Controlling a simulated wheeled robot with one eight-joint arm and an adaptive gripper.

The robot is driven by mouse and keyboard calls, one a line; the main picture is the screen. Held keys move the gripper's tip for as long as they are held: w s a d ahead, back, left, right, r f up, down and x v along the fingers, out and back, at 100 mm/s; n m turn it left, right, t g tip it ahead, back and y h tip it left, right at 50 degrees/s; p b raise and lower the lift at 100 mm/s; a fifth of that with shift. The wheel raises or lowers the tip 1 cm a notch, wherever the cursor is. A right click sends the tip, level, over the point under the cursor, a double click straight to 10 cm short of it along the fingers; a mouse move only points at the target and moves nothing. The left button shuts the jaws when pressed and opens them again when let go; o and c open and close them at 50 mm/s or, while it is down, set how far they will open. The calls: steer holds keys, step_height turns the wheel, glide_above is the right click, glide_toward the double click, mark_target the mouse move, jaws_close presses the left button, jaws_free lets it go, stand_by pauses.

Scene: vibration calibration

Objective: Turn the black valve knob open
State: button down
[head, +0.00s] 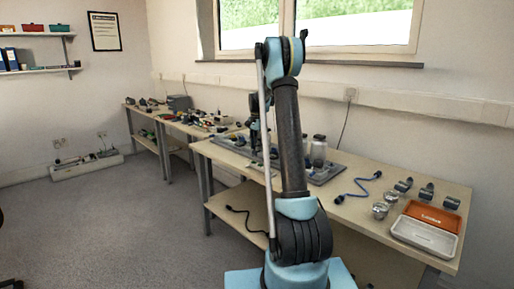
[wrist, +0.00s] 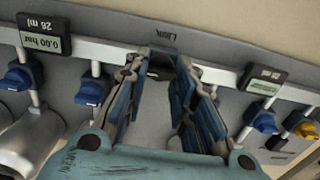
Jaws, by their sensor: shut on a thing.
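In the wrist view my gripper (wrist: 166,62) has its two blue-and-grey fingers reaching to the panel, with the tips close around a small dark knob (wrist: 160,73). This appears to be the black valve knob, mostly hidden by the fingers. My gripper is shut on it. How far the knob is turned cannot be told. In the head view my arm reaches over the bench, and the gripper and knob are too small and covered to make out.
In the wrist view, blue knobs (wrist: 90,92) and (wrist: 262,118) and a yellow knob (wrist: 303,128) sit along a pale rail. A display (wrist: 45,42) reads 0.00 bar, upside down. On the bench (head: 345,207) are jars, a blue cable (head: 357,186) and an orange tray (head: 432,216).

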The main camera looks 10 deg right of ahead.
steer(key=shift+w+a, duration=0.15)
steer(key=shift+a, duration=0.05)
steer(key=c, duration=1.3)
jaws_free()
steer(key=shift+d, duration=0.1)
step_height(320, 180, up, 12)
steer(key=shift+f, duration=0.1)
